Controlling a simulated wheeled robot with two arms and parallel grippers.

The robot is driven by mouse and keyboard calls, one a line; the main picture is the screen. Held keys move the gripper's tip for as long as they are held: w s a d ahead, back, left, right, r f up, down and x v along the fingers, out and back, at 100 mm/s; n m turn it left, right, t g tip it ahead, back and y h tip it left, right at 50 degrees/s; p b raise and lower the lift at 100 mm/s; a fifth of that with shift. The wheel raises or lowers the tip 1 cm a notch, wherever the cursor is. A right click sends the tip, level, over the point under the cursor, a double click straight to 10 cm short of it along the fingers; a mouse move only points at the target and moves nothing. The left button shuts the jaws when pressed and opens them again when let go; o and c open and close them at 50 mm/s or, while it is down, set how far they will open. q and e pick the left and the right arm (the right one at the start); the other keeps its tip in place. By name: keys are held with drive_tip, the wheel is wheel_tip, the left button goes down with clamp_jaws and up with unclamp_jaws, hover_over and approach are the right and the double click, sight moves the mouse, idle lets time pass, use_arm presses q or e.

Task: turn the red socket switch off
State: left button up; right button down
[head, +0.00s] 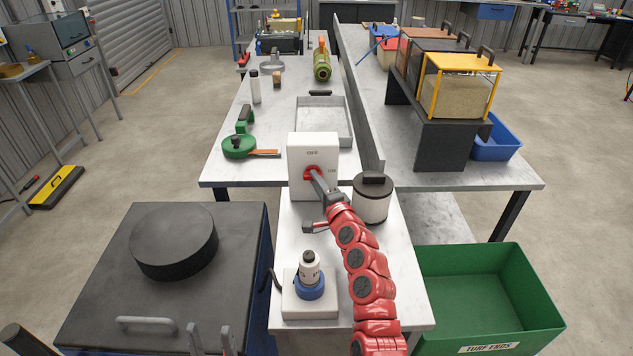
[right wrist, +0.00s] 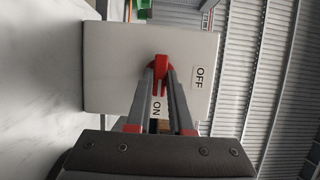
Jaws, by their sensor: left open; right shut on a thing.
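The red socket switch (head: 310,172) is a red rotary handle on the front of a white box (head: 302,143) standing on the bench. An OFF label is at the box's top and an ON label at its right. In the right wrist view, which is turned sideways, the red handle (right wrist: 161,70) points towards ON. My right gripper (head: 319,180) is shut on this handle; its fingers (right wrist: 160,90) lie on either side and partly hide it. My left gripper (head: 210,340) is open and empty at the bottom edge of the head view, over the dark cabinet.
A white canister with a black lid (head: 371,199) stands close right of the box. A green bin (head: 480,295) is at right, and a black disc (head: 173,240) lies on the cabinet at left.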

drive_tip(key=n+g+h, duration=0.1)
drive_tip(key=n+h, duration=0.1)
drive_tip(key=n, duration=0.2)
drive_tip(key=n+g+h+p, duration=0.1)
drive_tip(key=n+h, duration=0.1)
drive_tip(key=n, duration=0.3)
drive_tip(key=a+n+g+h, duration=0.1)
drive_tip(key=n+h, duration=0.2)
drive_tip(key=n, duration=0.1)
drive_tip(key=shift+r+n, duration=0.3)
drive_tip(key=shift+r, duration=0.05)
idle(0.6)
drive_tip(key=shift+d, duration=0.1)
idle(0.4)
